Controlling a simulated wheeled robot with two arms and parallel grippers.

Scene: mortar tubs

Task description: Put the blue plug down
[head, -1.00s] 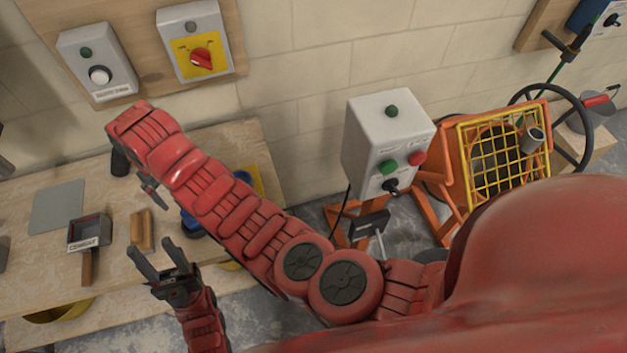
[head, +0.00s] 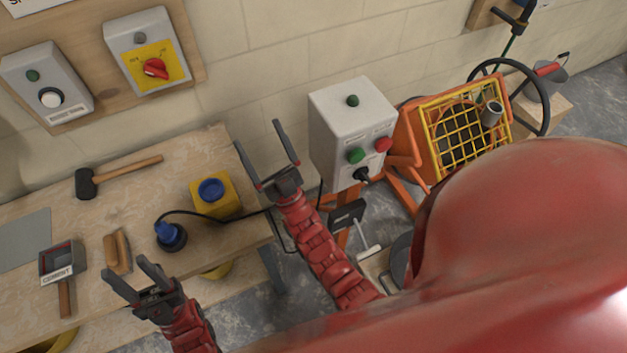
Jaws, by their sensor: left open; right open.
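The blue plug (head: 168,231) stands on the workbench, its blue part on top of a dark base, with a black cable trailing right from it. A yellow box with a blue round socket (head: 214,194) sits behind it to the right, apart from the plug. My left gripper (head: 127,265) is open and empty, in front of the plug and to its left in the picture. My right gripper (head: 258,135) is open and empty, near the bench's right end, between the yellow box and the grey control box.
The wooden workbench (head: 190,150) also holds a mallet (head: 117,176), a wooden float (head: 117,252), a cement-labelled tool (head: 62,262) and a grey plate (head: 24,240). The grey control box (head: 345,125) and orange mixer (head: 440,130) stand to the right.

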